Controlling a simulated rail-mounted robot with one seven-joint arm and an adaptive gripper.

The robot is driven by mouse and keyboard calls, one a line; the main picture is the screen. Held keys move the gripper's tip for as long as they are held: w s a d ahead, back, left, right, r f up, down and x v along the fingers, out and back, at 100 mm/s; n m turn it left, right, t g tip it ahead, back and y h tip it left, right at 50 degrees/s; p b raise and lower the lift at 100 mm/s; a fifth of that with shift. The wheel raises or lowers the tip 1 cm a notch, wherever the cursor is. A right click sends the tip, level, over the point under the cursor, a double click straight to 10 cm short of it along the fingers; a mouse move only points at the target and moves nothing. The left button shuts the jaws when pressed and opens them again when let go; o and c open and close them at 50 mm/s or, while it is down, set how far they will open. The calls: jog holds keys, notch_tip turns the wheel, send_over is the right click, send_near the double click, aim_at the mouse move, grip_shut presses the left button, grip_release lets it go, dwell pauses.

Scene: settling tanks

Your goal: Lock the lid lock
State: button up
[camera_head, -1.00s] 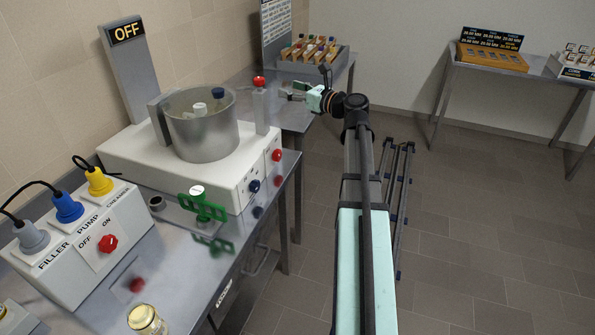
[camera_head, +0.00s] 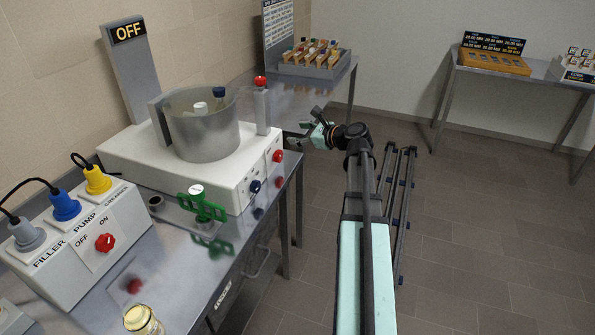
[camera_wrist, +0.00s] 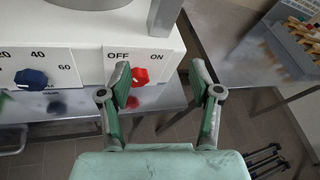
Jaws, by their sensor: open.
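A white machine (camera_head: 180,165) on the bench carries a grey open-topped drum (camera_head: 205,137). A grey upright post with a red cap (camera_head: 261,82) stands at its right end; I cannot tell for sure whether this is the lid lock. The post's lower part (camera_wrist: 165,14) shows at the top of the wrist view. A red OFF/ON knob (camera_head: 278,156) is on the machine's front face, and it also shows in the wrist view (camera_wrist: 140,76). My gripper (camera_head: 303,134) is open and empty, right of the machine. In the wrist view its fingers (camera_wrist: 160,75) spread in front of the knob, apparently not touching it.
A blue dial (camera_head: 255,186) sits left of the red knob. A green rack-like part (camera_head: 203,206) and a control box with plugs (camera_head: 85,235) are nearer on the bench. A sample rack (camera_head: 310,58) stands on the table behind. The floor to the right is mostly clear.

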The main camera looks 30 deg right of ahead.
notch_tip(320, 180, down, 13)
jog(key=s+a+n+g+h+b, duration=0.1)
jog(key=n+g, duration=0.2)
jog(key=shift+f+n, duration=0.2)
jog(key=shift+n, duration=0.2)
